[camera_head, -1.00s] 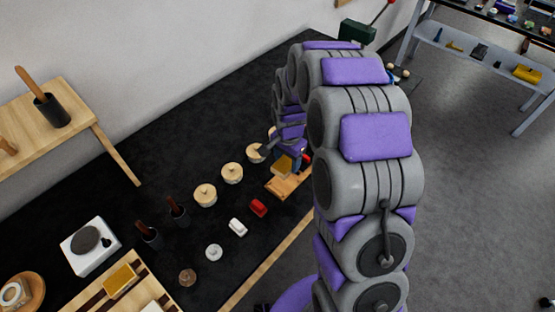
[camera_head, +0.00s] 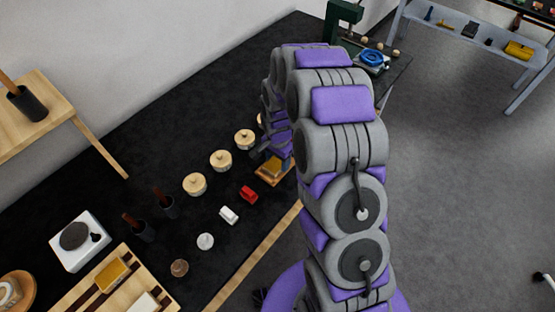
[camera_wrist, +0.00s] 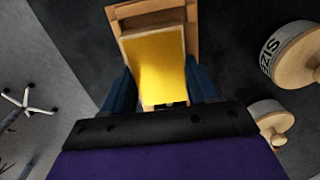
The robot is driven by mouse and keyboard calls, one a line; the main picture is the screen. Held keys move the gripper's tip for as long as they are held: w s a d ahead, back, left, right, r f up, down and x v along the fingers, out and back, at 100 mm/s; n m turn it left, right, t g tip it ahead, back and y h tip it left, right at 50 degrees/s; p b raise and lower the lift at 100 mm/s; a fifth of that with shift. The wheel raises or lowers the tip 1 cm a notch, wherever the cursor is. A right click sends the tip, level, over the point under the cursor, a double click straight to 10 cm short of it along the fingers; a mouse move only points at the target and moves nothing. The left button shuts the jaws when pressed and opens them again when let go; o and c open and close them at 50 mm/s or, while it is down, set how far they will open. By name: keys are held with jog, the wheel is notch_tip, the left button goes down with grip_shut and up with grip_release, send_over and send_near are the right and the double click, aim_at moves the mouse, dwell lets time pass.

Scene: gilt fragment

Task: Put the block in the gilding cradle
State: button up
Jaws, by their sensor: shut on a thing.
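The block (camera_wrist: 155,65) has a bright yellow-gold top and pale wooden sides. My gripper (camera_wrist: 158,90) is shut on it, with a dark blue finger along each side in the wrist view. The wooden gilding cradle (camera_wrist: 150,13) shows beyond and around the block's far end. In the head view the gold block (camera_head: 273,164) overlaps the cradle (camera_head: 268,178) at the bench's right edge, partly hidden by my arm. I cannot tell whether the block rests on the cradle's floor or hangs just above it.
Round wooden lidded pots (camera_head: 221,160) stand in a row left of the cradle. A red item (camera_head: 249,194) and a white item (camera_head: 229,215) lie nearer. Two dark brush pots, a white hotplate (camera_head: 80,241) and a wooden tray (camera_head: 67,303) are further left.

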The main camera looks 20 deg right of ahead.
aim_at(276, 161)
jog(key=shift+a, duration=0.2)
jog(key=o, duration=1.1)
jog(key=shift+a, duration=0.3)
jog(key=shift+c, duration=0.2)
jog(key=shift+d, duration=0.1)
jog(key=shift+d, duration=0.15)
jog(key=shift+d+r, duration=0.1)
jog(key=shift+r, duration=0.15)
notch_tip(276, 161, up, 12)
jog(key=f+p, duration=0.1)
jog(key=p, duration=0.1)
jog(key=s+r+n+g, duration=0.1)
jog(key=s+r+n, duration=0.5)
jog(key=s+r, duration=0.9)
jog(key=s+r+n, duration=0.1)
jog(key=s+n, duration=0.3)
jog(key=s, duration=1.5)
jog(key=shift+s+a+r+n+g, duration=0.15)
jog(key=shift+s+a+n+g, duration=0.15)
jog(key=shift+a+n+g, duration=0.15)
